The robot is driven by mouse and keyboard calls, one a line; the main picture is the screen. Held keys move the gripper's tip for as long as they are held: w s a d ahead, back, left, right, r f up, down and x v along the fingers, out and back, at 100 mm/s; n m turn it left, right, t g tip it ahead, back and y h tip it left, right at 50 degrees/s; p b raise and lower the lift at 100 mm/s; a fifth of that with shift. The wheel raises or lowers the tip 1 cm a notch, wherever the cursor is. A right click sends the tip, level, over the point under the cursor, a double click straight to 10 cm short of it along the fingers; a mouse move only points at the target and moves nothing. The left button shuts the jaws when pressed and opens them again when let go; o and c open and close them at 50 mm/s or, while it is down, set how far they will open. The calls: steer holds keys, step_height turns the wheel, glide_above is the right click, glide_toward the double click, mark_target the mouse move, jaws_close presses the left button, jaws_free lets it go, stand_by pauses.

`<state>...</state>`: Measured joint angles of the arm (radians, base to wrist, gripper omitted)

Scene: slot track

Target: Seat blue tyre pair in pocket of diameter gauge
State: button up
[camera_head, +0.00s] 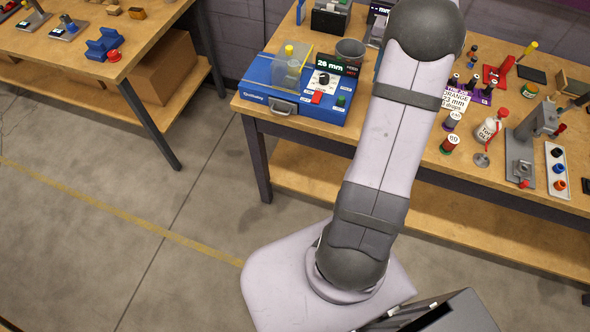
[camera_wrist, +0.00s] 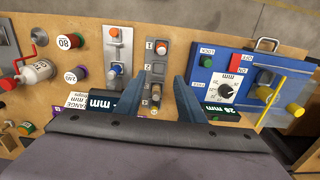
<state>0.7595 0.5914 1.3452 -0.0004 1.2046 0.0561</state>
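My gripper (camera_wrist: 157,84) is open in the wrist view, its two dark blue fingers spread over a grey rack. Between them is a small dark and tan piece (camera_wrist: 155,94) near mark 3; I cannot tell that it is gripped. Left of the fingers is a grey plate (camera_wrist: 119,52) with an orange-red piece (camera_wrist: 113,33) and a round blue piece (camera_wrist: 115,70). The blue piece may be the blue tyre pair; I cannot tell for sure. A partly hidden mm display (camera_wrist: 105,103) lies below that plate, possibly the diameter gauge's. In the head view my arm hides this area.
The blue machine (camera_head: 258,98), with a 28 mm display, stands at the bench's left end. The grey rack (camera_wrist: 157,67) has a red piece at mark 1. Cans, a bottle (camera_head: 488,130) and a white tray (camera_head: 548,150) with black, blue and orange pieces stand right in the head view.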

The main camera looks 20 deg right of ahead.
steer(key=w+a+n, duration=0.1)
steer(key=a+n, duration=0.2)
steer(key=a, duration=0.8)
steer(key=s+a+f+n, duration=0.2)
steer(key=s+a, duration=0.5)
steer(key=a, duration=0.4)
steer(key=s+a+f+n, duration=0.3)
steer(key=s+a, duration=0.4)
steer(key=a, duration=0.4)
steer(key=shift+s+a+f+n, duration=0.3)
steer(key=shift+a+f+n, duration=0.1)
steer(key=shift+n, duration=0.3)
